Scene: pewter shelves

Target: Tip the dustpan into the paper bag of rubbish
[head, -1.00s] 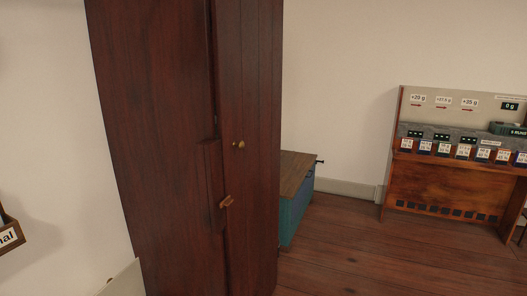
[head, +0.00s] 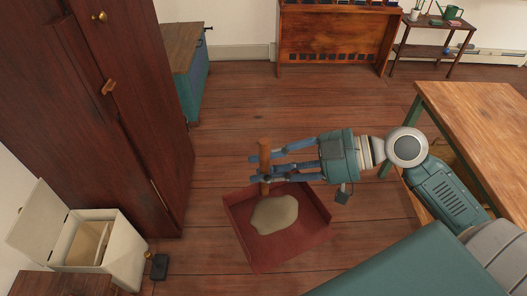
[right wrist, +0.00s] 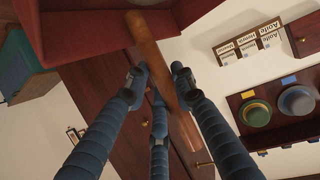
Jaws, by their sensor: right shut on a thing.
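A dark red dustpan (head: 308,238) with a wooden handle (head: 264,158) holds a flat beige heap (head: 274,214). My right gripper (head: 262,168) is shut on the handle, with its arm coming in from the right. In the right wrist view the blue fingers close around the wooden handle (right wrist: 150,50), and the red pan (right wrist: 85,35) shows at the top. A white box (head: 122,240) with its lid open stands at the lower left. Something tan (head: 88,243) is inside it; I cannot tell whether that is the paper bag. My left gripper is not in view.
A tall dark wooden cabinet (head: 130,110) stands behind the white box. A small black object (head: 158,267) is on the floor beside the box. A wooden table (head: 485,125) is at the right. The floor (head: 235,100) beyond the dustpan is clear.

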